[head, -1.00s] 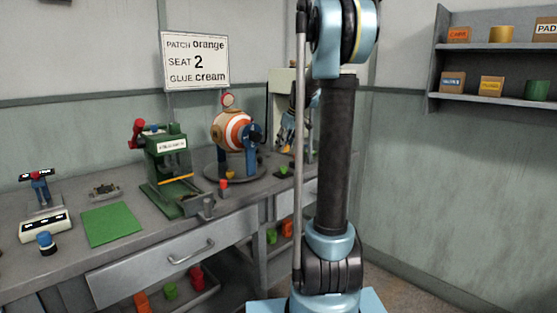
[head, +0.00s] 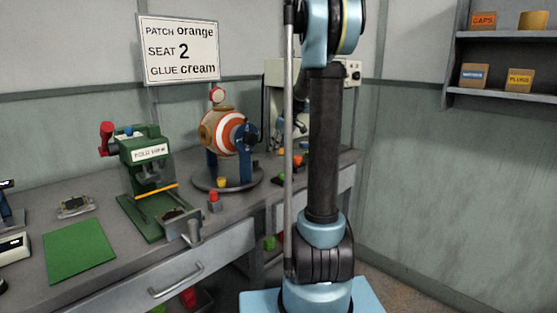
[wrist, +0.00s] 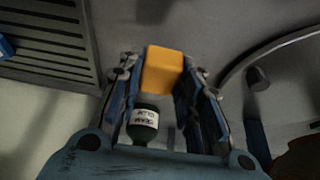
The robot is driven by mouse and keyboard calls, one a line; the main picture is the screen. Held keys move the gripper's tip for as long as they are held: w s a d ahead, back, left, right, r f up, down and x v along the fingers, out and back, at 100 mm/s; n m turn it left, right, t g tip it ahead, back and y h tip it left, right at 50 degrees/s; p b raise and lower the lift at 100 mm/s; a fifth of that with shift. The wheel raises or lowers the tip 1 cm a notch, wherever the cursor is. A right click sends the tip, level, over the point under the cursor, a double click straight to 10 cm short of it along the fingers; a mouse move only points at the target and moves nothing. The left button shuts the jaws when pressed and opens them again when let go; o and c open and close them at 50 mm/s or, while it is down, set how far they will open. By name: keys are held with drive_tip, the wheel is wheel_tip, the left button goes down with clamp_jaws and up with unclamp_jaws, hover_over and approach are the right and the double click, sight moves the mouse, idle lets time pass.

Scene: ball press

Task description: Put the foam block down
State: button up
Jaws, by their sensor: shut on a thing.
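In the wrist view my gripper (wrist: 164,82) is closed on a yellow-orange foam block (wrist: 163,68), which sits between the fingertips. What lies directly under the block is hard to tell.
A dark green bottle with a white label (wrist: 142,122) shows between the fingers in the wrist view. The workbench holds a green press (head: 150,175), a striped ball (head: 222,133) on a round stand and a green mat (head: 78,250). A shelf (head: 500,95) hangs at right.

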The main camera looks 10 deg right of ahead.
drive_tip(key=shift+a+f, duration=0.1)
drive_tip(key=shift+f, duration=2.25)
drive_tip(key=o, duration=1)
drive_tip(key=v, duration=1.1)
drive_tip(key=s+a+m, duration=0.2)
drive_tip(key=s, duration=0.9)
drive_tip(key=s+f+m+h, duration=0.1)
drive_tip(key=s+f, duration=0.5)
drive_tip(key=s, duration=0.4)
drive_tip(key=s+f+m+g, duration=0.1)
drive_tip(key=s+f+m, duration=0.1)
drive_tip(key=s+f, duration=0.4)
drive_tip(key=s+f+m+h, duration=0.1)
drive_tip(key=s+f, duration=0.5)
drive_tip(key=s, duration=0.7)
drive_tip(key=shift+s+a+m+h, duration=0.3)
drive_tip(key=shift+a+m, duration=0.1)
drive_tip(key=shift+m, duration=0.1)
